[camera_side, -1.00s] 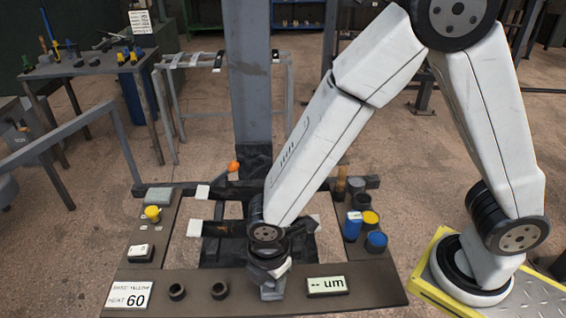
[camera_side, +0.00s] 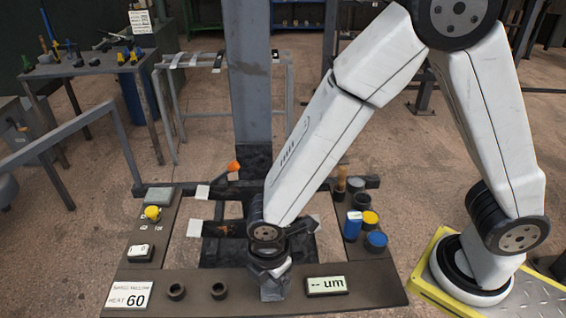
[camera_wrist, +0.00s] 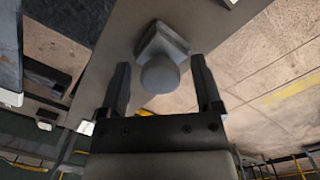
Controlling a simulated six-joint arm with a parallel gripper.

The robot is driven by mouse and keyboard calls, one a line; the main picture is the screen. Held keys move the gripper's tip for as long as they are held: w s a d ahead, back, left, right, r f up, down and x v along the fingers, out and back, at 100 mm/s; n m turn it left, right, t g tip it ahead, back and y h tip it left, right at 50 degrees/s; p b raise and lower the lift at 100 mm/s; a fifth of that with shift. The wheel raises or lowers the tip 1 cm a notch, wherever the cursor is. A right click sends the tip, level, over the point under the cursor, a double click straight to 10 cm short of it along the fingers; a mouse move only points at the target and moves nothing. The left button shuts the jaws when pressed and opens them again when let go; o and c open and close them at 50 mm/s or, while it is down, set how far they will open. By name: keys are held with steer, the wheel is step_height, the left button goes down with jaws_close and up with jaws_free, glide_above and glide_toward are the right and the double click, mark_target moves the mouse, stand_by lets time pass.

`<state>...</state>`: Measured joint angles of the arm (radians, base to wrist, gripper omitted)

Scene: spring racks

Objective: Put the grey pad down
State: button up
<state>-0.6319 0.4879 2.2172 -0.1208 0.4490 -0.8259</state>
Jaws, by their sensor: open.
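The grey pad (camera_wrist: 162,42) is a squarish grey block with a round grey knob on it. In the wrist view it rests on the brown bench top (camera_wrist: 205,22). My gripper (camera_wrist: 161,72) is open, with one finger on each side of the knob and a gap on both sides. In the side view the pad (camera_side: 273,292) stands at the front of the bench, just below my gripper (camera_side: 270,274), which hides its upper part.
Two dark rings (camera_side: 219,291) stand left of the pad. A display (camera_side: 328,286) reading "-- um" is close on its right. A sign (camera_side: 129,295) reads HEAT 60. A blue can (camera_side: 353,225) and several pots stand on the right side.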

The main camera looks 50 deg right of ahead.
step_height(320, 180, up, 12)
steer(key=shift+a, duration=0.3)
stand_by(0.5)
steer(key=shift+s+d+f, duration=0.1)
stand_by(0.4)
steer(key=d+f+m+t, duration=0.1)
steer(key=d+m, duration=0.8)
steer(key=d, duration=0.1)
steer(key=d+f+m+t, duration=0.1)
steer(key=d+f+m, duration=0.1)
steer(key=d+m, duration=0.7)
steer(key=shift+d+f+y, duration=0.3)
steer(key=shift+d, duration=0.15)
